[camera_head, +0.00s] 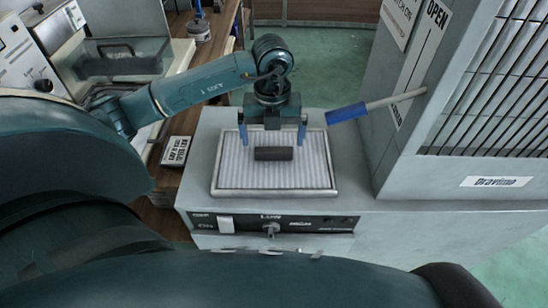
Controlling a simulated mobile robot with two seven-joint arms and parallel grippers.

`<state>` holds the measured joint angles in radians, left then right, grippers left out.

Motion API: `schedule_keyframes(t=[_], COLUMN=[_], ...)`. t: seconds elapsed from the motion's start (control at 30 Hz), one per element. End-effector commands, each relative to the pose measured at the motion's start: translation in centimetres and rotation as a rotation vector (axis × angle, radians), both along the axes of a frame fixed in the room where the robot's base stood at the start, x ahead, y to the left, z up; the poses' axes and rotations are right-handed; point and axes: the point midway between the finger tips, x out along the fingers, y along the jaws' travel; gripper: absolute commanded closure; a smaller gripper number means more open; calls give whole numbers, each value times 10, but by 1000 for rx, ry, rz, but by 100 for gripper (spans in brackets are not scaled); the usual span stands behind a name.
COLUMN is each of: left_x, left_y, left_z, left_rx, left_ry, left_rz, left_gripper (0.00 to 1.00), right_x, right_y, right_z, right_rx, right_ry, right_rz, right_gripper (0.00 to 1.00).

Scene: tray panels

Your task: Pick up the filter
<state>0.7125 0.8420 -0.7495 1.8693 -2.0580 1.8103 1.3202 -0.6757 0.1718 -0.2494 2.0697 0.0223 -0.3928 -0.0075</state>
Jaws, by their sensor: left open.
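The filter (230,170) is a pleated white panel in a thin light frame. It lies flat on top of a grey machine. A dark block (273,154) shows at the middle of the filter and looks like a handle on it. My left gripper (272,138) points down over the filter's far half. Its two blue fingers are spread wide, one to each side of the dark block, with nothing between them that I can see held. I cannot tell how high the fingertips are above the filter. My right gripper is not in view.
A tall grey cabinet (440,180) with a grille stands at the right. A blue-handled lever (347,113) sticks out from it, close to my left gripper. The machine's front panel (270,224) has switches. A metal bin (122,58) stands at the back left.

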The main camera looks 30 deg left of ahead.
Motion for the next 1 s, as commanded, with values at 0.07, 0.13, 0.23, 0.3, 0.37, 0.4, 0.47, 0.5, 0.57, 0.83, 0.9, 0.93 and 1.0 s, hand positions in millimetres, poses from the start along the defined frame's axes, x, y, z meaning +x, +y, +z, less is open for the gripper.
schedule_keyframes(t=[0.07,0.13,0.23,0.3,0.37,0.4,0.47,0.5,0.57,0.83,0.9,0.93,1.0], left_x=[0,0,1,1,1,1,1,1,1,1,1,1,1], left_y=[-2,-3,-3,-3,-3,-3,-3,-3,-3,-2,-2,-2,-2], left_z=[-11,-22,-36,-41,-43,-44,-44,-44,-44,-43,-43,-43,-43], left_rx=[-1,0,0,1,0,0,-1,-1,-1,0,0,0,0], left_ry=[5,6,4,3,2,1,1,1,1,1,1,1,1], left_rz=[0,0,0,-1,-1,-1,-1,-1,-1,-1,-1,-1,-1], left_gripper=[0,0,0,0,0,0,0,0,0,22,28,30,36], right_x=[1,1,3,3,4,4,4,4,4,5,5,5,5], right_y=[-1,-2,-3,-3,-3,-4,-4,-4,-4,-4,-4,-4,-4], right_z=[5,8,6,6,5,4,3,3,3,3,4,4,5], right_rx=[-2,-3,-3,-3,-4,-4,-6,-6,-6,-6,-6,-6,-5], right_ry=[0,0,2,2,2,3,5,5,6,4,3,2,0], right_rz=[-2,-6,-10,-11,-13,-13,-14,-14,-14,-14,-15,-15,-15], right_gripper=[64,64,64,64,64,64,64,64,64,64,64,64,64])
